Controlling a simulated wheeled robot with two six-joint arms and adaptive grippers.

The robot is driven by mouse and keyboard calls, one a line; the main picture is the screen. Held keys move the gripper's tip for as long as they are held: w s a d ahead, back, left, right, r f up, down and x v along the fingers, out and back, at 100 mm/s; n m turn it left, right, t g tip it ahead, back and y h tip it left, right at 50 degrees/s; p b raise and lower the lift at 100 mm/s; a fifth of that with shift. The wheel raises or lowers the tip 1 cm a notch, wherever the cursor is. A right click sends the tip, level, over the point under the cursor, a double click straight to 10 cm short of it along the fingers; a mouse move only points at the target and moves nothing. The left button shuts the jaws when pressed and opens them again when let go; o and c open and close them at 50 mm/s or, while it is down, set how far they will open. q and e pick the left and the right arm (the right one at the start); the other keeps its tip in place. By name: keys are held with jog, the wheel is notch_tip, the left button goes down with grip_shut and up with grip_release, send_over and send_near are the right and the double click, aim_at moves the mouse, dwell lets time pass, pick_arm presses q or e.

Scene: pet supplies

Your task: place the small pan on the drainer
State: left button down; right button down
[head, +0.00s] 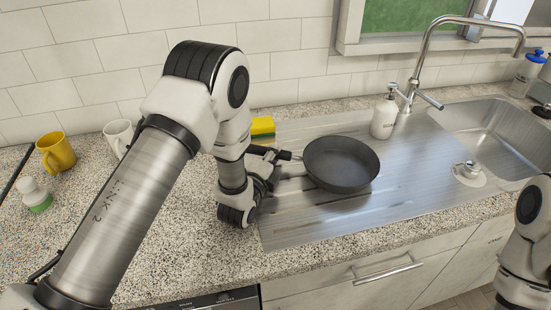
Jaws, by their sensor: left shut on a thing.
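The small dark pan (342,164) is over the ribbed steel drainer (300,219), left of the sink bowl. Its base looks level and at or very near the drainer surface; I cannot tell whether it touches. My left gripper (279,158) is shut on the pan's handle, which points left. The arm hides part of the gripper and the drainer's left edge. My right arm shows at the right edge, but its gripper is out of view.
A soap dispenser (384,117) stands behind the pan, beside the tall faucet (424,68). A yellow sponge (263,128) lies behind my left wrist. A yellow mug (56,153), a white mug (118,135) and a small green-and-white bottle (34,195) stand on the left counter.

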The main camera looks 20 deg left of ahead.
pick_arm(q)
jog(key=shift+f, duration=0.2)
jog(key=c, duration=1.2)
grip_release()
jog(key=shift+r+p, duration=0.35)
jog(key=s+b, duration=0.1)
jog(key=s, duration=0.3)
jog(key=s+b, duration=0.1)
jog(key=s, duration=0.3)
jog(key=s+b, duration=0.1)
jog(key=s, duration=0.2)
jog(key=shift+s+a+f, duration=0.1)
jog(key=shift+s+a, duration=0.25)
jog(key=shift+s, duration=0.2)
